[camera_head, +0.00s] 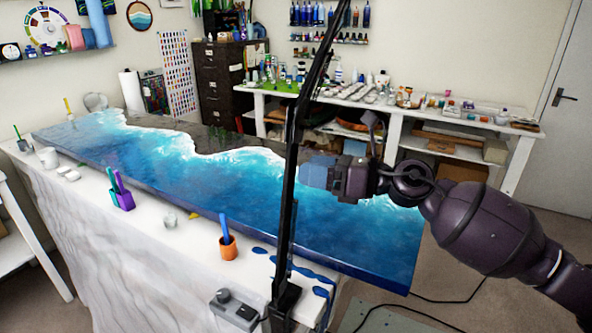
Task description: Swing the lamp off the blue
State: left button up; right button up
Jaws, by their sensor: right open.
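The lamp's black jointed arm (289,190) rises from a clamp at the front edge of the white bench and leaves the top of the view. Its head is out of view. Behind it in the picture, the blue resin slab (370,250) with white wave patterns lies along the bench. My right gripper (310,172) comes in from the right over the slab's right part, with its blue fingers pointing left just beside the lamp arm. It is open, and nothing shows between its fingers. I cannot tell whether it touches the lamp arm. My left gripper is not in view.
A grey control box (233,308) sits near the lamp clamp. A white shelf unit (455,125) with bottles stands behind. A dark cable lies on the floor at right.

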jog(key=b+v, duration=0.1)
jog(key=v, duration=0.5)
jog(key=shift+d, duration=0.15)
notch_tip(320, 180, up, 5)
jog(key=w+d+m+t+y, duration=0.15)
jog(key=m+t, duration=0.25)
jog(key=m, duration=0.4)
jog(key=w+d+f+m+t+h, duration=0.25)
jog(key=m+t, duration=0.45)
jog(key=m, duration=0.5)
jog(key=s+d+f+m+t+h, duration=0.1)
jog(key=d+f+m+h, duration=0.25)
jog(key=f+m, duration=0.3)
jog(key=s+d+f+m+t+h, duration=0.1)
jog(key=s+d+f+m+h, duration=0.2)
jog(key=f+m, duration=0.4)
jog(key=d+f+m+h, duration=0.3)
jog(key=f+m+h, duration=0.2)
jog(key=f, duration=0.3)
jog(key=s+d+f+m+g+h, duration=0.2)
jog(key=s+d+f+m+g, duration=0.1)
jog(key=s+f, duration=0.8)
jog(key=s+d+f+m+g+h, duration=0.2)
jog(key=s+f+m, duration=0.3)
jog(key=s+f, duration=0.7)
jog(key=shift+s+d+f+g+h, duration=0.25)
jog(key=shift+s+d+g+h, duration=0.25)
jog(key=shift+s+d, duration=0.45)
